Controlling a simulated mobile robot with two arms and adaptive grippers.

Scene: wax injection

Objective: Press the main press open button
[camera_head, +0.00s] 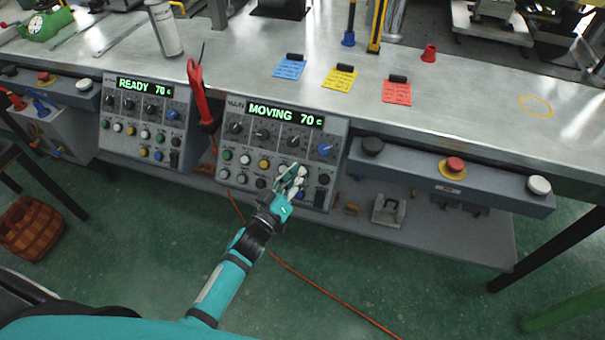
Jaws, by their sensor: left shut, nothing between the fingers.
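The control panel (243,143) in the middle has a display (285,114) reading "MOVING 70 C". Knobs sit in its upper row, with coloured buttons below, among them a green button (227,155) and a yellow button (264,163). My left gripper (293,173) is shut and empty, at the lower right buttons of this panel. It hides some of them, and I cannot tell whether it touches one. Which button is the main press open button is not readable. My right gripper is not in view.
A second panel (110,127) reading "READY 70 C" stands to the left. A bar with a red emergency button (455,164) and a white button (539,185) runs to the right. A red tool (198,92) hangs between the panels. Blue, yellow and red cards (397,92) lie on the metal table (470,110).

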